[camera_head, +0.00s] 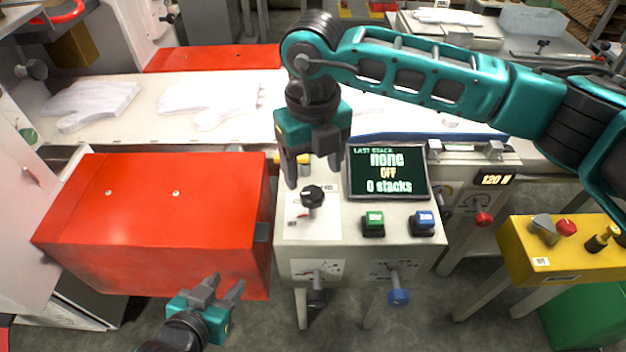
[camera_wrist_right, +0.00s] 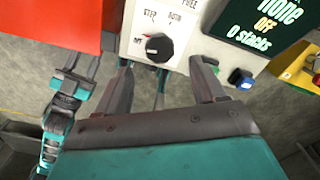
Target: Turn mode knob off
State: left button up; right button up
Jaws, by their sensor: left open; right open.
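The mode knob (camera_head: 312,196) is a black round knob on the white front panel of the control box (camera_head: 330,228). It also shows in the right wrist view (camera_wrist_right: 158,47), ahead of the fingers, with printed mode labels around it. The screen (camera_head: 388,172) beside it reads "none", "OFF" and "0 stacks". My right gripper (camera_head: 312,172) is open and empty, just above and behind the knob in the head view. In the right wrist view its fingers (camera_wrist_right: 160,90) are spread, apart from the knob. My left gripper (camera_head: 222,288) is open and empty in front of the red box.
A large red box (camera_head: 150,215) stands left of the control box. A green button (camera_head: 373,221) and a blue button (camera_head: 423,220) sit right of the knob. Two lower knobs, one blue (camera_head: 398,296), stick out in front. A yellow control box (camera_head: 560,250) stands at right.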

aim_at(313, 194)
notch_tip(313, 194, up, 7)
dwell(0.6)
